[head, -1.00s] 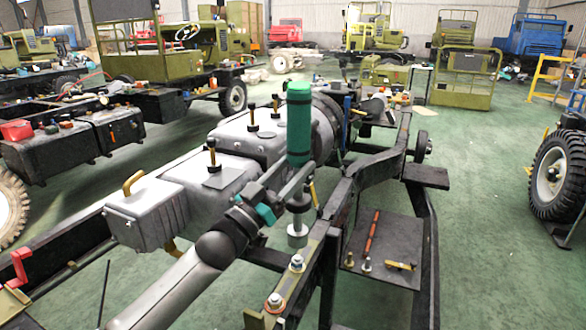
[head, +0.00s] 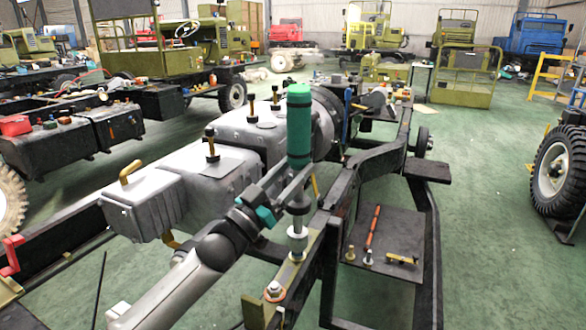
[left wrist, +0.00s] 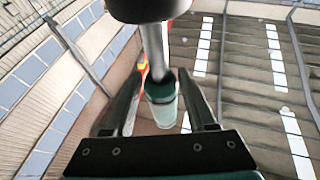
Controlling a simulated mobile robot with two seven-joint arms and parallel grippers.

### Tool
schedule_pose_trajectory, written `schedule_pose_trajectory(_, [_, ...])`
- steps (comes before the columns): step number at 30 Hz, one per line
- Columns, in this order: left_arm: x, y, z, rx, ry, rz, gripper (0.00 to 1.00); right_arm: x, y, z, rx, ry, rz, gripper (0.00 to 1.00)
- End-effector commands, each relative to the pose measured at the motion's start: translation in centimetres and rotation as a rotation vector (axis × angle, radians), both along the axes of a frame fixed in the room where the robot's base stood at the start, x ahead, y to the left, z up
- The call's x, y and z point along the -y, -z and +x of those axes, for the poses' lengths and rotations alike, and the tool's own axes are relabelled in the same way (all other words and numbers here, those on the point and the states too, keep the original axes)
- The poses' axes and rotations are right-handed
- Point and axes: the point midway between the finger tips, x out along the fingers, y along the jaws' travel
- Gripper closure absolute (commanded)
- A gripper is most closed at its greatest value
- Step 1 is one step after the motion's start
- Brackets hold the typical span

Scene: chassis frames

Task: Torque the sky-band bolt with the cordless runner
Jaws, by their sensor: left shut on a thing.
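The cordless runner (head: 299,125) is a green cylinder with a grey lower body and a pale socket (head: 297,240) at its bottom end. It stands upright. My left gripper (head: 290,188) is shut on its grey body, below the green part. The runner also shows between the fingers in the left wrist view (left wrist: 160,100). The socket is over a bolt on the chassis rail, which it now mostly hides; I cannot tell whether it is fully seated or make out a sky band. Another bolt (head: 274,288) with an orange ring stands nearer on the rail. My right gripper is out of view.
A grey gearbox housing (head: 225,165) with upright black-and-brass pins lies left of the runner. A dark side shelf (head: 390,235) at the right holds an orange-red rod (head: 372,228), small bolts and a brass-coloured piece (head: 402,259). Green floor is open farther right.

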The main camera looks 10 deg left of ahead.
Motion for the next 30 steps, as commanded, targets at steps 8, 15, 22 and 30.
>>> schedule_pose_trajectory(8, [0.02, -0.41, -0.07, 0.011, 0.002, -0.004, 1.0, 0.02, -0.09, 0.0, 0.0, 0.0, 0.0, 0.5])
schedule_pose_trajectory(15, [0.01, -0.41, -0.05, 0.011, 0.002, -0.004, 1.0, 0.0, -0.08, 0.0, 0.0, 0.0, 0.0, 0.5])
schedule_pose_trajectory(22, [0.02, -0.48, -0.07, 0.011, 0.002, -0.004, 1.0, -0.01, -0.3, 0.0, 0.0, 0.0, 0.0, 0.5])
schedule_pose_trajectory(30, [0.02, -0.49, -0.1, 0.011, 0.002, -0.004, 1.0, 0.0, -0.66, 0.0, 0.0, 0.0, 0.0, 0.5])
